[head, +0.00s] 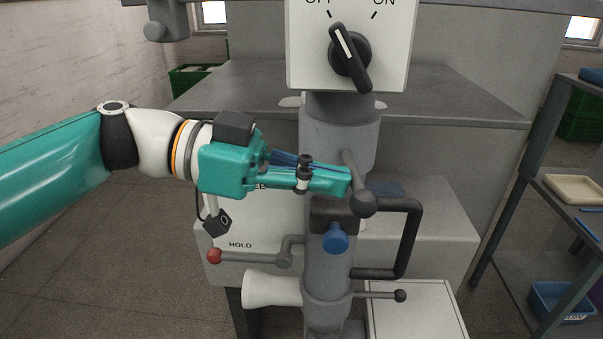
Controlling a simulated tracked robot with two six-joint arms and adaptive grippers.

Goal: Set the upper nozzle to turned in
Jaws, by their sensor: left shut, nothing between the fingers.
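My left gripper (348,182) comes in from the left, in front of the grey column (335,135). Its teal fingers are shut with nothing between them. The fingertips lie just left of a short grey lever with a dark ball end (362,203), which slopes down from the column toward the camera. Whether they touch it, I cannot tell. No part in view is labelled as the upper nozzle, so I cannot tell for certain which one it is. The fingers hide part of the column and of the white panel's lettering. My right gripper is not in view.
Above is a switch box with a black rotary knob (350,55). Below the gripper are a blue knob (336,240), a dark handle loop (415,235), a red-ended lever (215,255) by "HOLD", a white cone (270,289) and a thin ball-ended lever (400,296). Shelving stands right.

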